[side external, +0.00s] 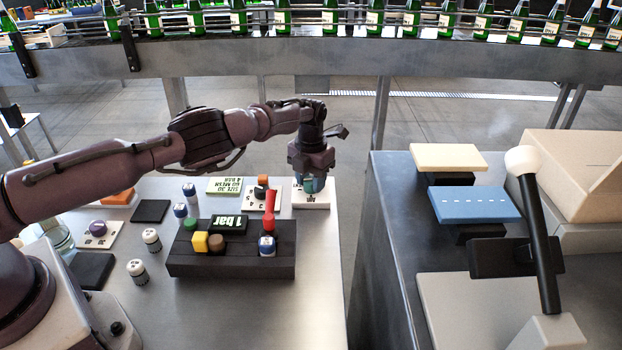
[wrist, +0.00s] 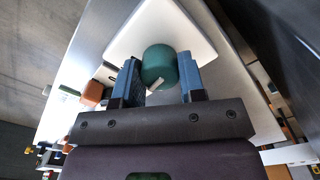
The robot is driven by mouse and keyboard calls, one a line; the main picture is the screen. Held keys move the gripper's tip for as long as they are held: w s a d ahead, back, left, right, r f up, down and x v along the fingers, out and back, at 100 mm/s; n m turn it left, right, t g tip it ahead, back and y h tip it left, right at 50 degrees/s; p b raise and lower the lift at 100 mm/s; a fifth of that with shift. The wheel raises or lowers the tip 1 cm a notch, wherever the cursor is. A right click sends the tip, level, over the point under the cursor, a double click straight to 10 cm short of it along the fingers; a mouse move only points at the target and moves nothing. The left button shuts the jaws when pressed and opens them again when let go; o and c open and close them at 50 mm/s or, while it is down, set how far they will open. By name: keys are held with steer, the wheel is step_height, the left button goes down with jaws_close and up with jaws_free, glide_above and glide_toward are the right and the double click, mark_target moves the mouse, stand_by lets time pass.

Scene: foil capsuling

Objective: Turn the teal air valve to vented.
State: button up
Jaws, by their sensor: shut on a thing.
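The teal air valve is a round knob (wrist: 158,66) with a small pale mark on its side, set on a white square plate (wrist: 190,22). In the side external view the plate (side external: 318,204) sits at the back right corner of the metal table, and the knob is mostly hidden by my gripper. My gripper (wrist: 160,84) points down over the valve and is shut on the knob, with one blue-grey finger on each side. In the side external view my gripper (side external: 311,182) is right at the plate. Labels on the plate are not readable.
A black block (side external: 232,262) holds a green "1 bar" display (side external: 228,224), a red lever (side external: 269,210) and coloured knobs. An orange-topped selector (side external: 262,190) stands just left of the valve. Several small canisters (side external: 151,240) stand farther left. A gap separates this table from the right bench (side external: 400,230).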

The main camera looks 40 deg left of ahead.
mark_target(311, 179)
steer(key=shift+m, duration=0.9)
steer(key=o, duration=0.9)
steer(key=shift+o, duration=0.2)
steer(key=shift+r, duration=0.1)
step_height(311, 179, up, 13)
